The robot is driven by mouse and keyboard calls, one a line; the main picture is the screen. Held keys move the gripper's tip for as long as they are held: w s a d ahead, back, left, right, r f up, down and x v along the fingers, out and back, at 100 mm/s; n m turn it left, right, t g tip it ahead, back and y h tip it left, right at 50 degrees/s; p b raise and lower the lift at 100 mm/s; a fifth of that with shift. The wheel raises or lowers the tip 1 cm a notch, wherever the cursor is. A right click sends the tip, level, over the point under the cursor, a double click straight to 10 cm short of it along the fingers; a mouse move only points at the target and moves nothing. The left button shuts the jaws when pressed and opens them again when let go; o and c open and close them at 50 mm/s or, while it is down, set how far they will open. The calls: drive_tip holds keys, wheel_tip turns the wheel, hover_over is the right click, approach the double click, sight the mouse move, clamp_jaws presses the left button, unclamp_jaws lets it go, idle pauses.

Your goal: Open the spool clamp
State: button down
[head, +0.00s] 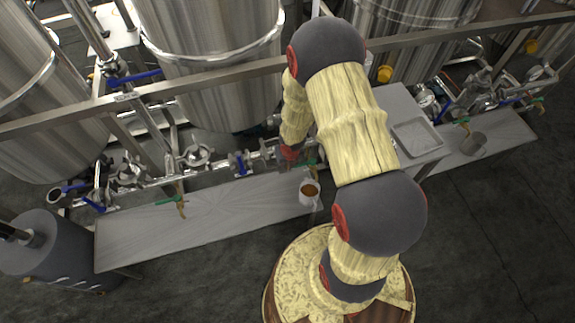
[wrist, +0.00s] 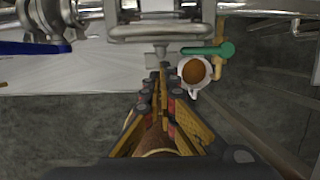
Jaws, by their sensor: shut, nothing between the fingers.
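A bright metal clamp (wrist: 158,30) on the pipe run fills the top middle of the wrist view, with a short stem (wrist: 161,52) hanging below its frame. I take it for the spool clamp; whether its catch is fastened I cannot tell. My gripper (wrist: 164,72) is shut and empty, its fingertips just below that stem in the picture. Whether they touch it I cannot tell. In the head view my gripper (head: 289,153) is at the pipe run behind the bench, partly hidden by my arm, and the clamp is hard to make out there.
A white cup of brown liquid (wrist: 194,72) stands just right of my fingertips, also in the head view (head: 310,190). A green valve handle (wrist: 226,49) is above it, a blue handle (wrist: 35,47) at left. The metal bench (head: 200,225) is largely clear. Tanks (head: 210,65) stand behind.

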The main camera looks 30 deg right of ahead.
drive_tip(key=shift+w+d+r+p, duration=0.15)
drive_tip(key=shift+w+r+p, duration=0.3)
drive_tip(key=shift+w, duration=0.15)
drive_tip(key=shift+w+d+r+p, duration=0.15)
drive_tip(key=shift+w+r+p, duration=0.15)
drive_tip(key=shift+w+r, duration=0.2)
drive_tip(key=shift+w+r+p, duration=0.1)
drive_tip(key=shift+r+p, duration=0.1)
drive_tip(key=shift+p, duration=0.3)
drive_tip(key=shift+w+r+p, duration=0.1)
drive_tip(key=shift+w+p, duration=0.05)
drive_tip(key=shift+p, duration=0.55)
drive_tip(key=shift+r, duration=0.1)
